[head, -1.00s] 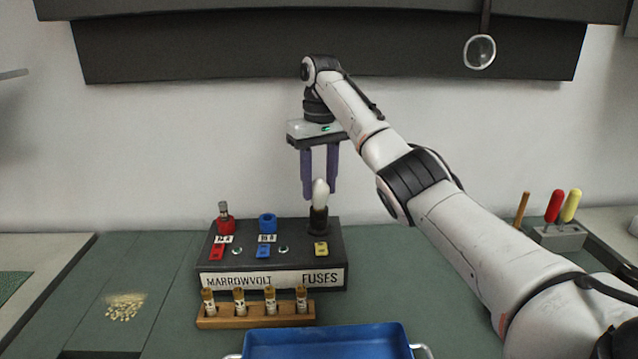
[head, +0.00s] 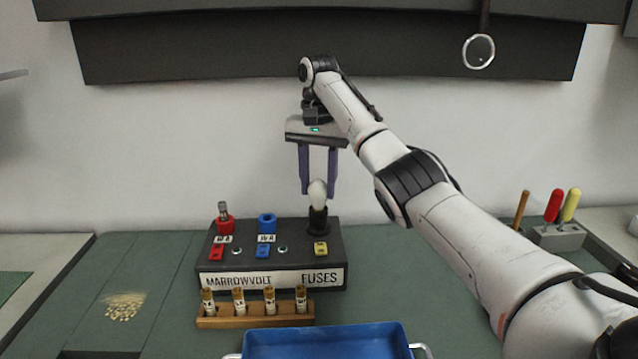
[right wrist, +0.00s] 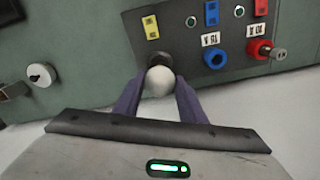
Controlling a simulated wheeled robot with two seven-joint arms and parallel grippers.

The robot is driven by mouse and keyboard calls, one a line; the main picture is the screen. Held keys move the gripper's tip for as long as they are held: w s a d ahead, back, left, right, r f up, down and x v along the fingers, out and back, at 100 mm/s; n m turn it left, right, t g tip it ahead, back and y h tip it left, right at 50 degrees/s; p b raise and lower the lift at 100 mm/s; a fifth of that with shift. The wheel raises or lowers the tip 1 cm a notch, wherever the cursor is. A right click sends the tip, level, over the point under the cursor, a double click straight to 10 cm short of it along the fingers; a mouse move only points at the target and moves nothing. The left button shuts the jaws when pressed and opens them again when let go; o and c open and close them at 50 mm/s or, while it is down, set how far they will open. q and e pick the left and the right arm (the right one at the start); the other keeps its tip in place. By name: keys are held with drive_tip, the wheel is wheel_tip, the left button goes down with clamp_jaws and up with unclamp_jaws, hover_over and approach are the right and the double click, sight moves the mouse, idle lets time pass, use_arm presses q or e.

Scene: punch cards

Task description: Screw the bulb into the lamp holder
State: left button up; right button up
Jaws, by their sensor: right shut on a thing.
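The white bulb (head: 317,194) stands upright at the black lamp holder (head: 318,220), on the right of the dark fuse box. It also shows in the right wrist view (right wrist: 159,82), with the holder (right wrist: 160,52) just beyond it. My right gripper (head: 318,190) comes down from above, and its two purple fingers are shut on the bulb, one on each side. The bulb's base is hidden inside or behind the holder's rim, so I cannot tell how deep it sits. My left gripper is not in view.
The fuse box (head: 275,250) also carries a red holder (head: 223,223) with a fuse and a blue holder (head: 267,222). A wooden rack (head: 256,315) of fuses and a blue tray (head: 327,342) stand in front. A tool block (head: 560,237) is at right.

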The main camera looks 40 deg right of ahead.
drive_tip(key=m, duration=0.6)
drive_tip(key=shift+w+a+m, duration=0.2)
drive_tip(key=shift+m, duration=0.2)
drive_tip(key=o, duration=1)
drive_tip(key=shift+w, duration=0.1)
drive_tip(key=shift+o, duration=0.2)
drive_tip(key=n, duration=0.4)
drive_tip(key=shift+s+d, duration=0.1)
drive_tip(key=shift+s, duration=0.15)
drive_tip(key=n, duration=0.4)
drive_tip(key=shift+s, duration=0.1)
drive_tip(key=n, duration=0.8)
drive_tip(key=shift+d, duration=0.1)
drive_tip(key=c, duration=1)
